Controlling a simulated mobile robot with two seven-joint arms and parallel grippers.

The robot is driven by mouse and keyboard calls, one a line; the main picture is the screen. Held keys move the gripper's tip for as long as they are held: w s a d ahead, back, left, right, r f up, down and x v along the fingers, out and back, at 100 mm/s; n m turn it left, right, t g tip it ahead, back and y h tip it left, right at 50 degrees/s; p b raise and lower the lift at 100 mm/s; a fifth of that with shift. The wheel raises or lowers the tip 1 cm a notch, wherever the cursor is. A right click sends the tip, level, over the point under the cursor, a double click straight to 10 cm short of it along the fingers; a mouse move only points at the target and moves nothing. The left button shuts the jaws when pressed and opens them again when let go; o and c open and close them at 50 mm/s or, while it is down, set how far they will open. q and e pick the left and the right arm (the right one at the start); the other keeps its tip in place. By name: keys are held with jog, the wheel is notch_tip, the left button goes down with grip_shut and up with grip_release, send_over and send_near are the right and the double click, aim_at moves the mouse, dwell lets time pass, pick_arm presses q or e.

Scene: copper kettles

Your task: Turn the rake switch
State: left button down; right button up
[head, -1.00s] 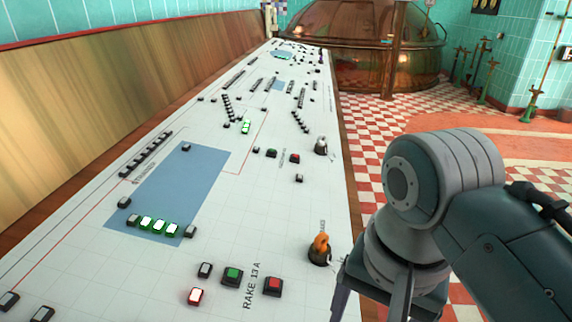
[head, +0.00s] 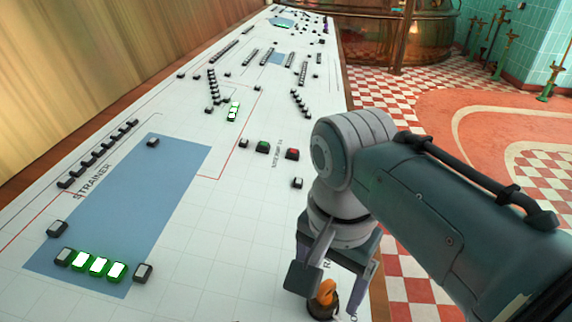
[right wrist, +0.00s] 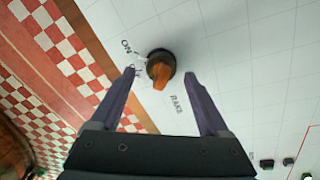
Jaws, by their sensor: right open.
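The rake switch is an orange knob on a round black base (head: 326,293), low in the head view near the panel's right edge. In the right wrist view the switch (right wrist: 161,69) appears between my fingertips, with "ON" printed to its upper left and "RAKE" to its lower right. The orange handle points down in that view. My right gripper (head: 331,289) is open, its fingers reaching down around the switch in the head view and partly hiding it. A gap shows on each side of the knob in the wrist view (right wrist: 159,74); contact cannot be seen. My left gripper is out of view.
The white control panel (head: 225,230) carries a blue strainer area (head: 150,200), several lit buttons and, farther back, a green button (head: 262,147) and a red button (head: 292,153). A copper kettle (head: 375,45) stands behind. Checkered floor lies to the right.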

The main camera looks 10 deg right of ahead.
notch_tip(320, 180, down, 2)
jog(key=shift+f+b, duration=0.1)
jog(key=shift+b, duration=0.2)
jog(key=shift+c, duration=0.2)
grip_shut()
dwell(0.3)
